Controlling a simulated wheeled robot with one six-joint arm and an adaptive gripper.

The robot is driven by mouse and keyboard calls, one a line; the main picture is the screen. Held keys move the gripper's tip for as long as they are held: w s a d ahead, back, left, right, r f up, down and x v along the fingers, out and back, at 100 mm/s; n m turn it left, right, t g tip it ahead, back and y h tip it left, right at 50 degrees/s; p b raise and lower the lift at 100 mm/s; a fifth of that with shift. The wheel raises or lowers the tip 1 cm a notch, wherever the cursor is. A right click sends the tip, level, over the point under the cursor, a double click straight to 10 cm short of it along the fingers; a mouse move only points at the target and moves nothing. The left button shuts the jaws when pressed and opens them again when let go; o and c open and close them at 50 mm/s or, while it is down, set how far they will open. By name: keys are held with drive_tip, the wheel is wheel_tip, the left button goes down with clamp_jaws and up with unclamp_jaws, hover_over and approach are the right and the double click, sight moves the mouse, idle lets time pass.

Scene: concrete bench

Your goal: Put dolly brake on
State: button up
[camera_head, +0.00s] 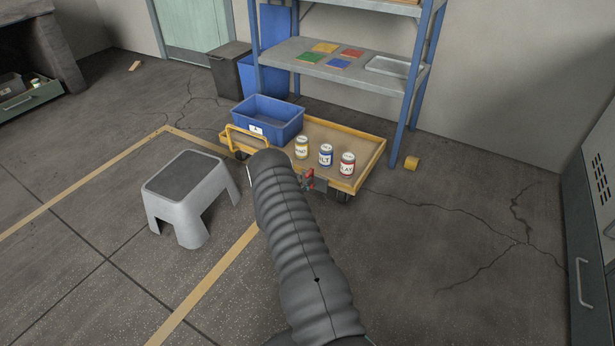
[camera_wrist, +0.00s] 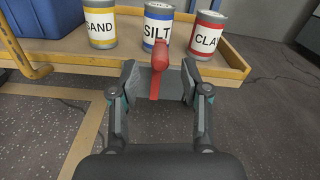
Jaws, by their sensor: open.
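The dolly (camera_head: 367,160) is a low yellow-edged platform in front of the blue shelf unit. Its brake is a red lever (camera_head: 308,180) on the near side. In the wrist view the red brake lever (camera_wrist: 160,72) has a thick rounded top and a thin stem, and shows between my open fingers. My gripper (camera_wrist: 160,88) is open in front of the dolly's near edge, with one finger on each side of the lever. I cannot tell whether either finger touches it. In the head view my arm hides part of the dolly's near side.
A blue bin (camera_head: 268,118) and the SAND (camera_head: 302,148), SILT (camera_head: 326,155) and CLAY (camera_head: 347,164) cans stand on the dolly. A grey step stool (camera_head: 187,190) stands to the left. A shelf unit (camera_head: 398,90) stands behind.

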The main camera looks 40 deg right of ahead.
sight(306, 177)
drive_tip(key=shift+x, duration=2.05)
clamp_jaws()
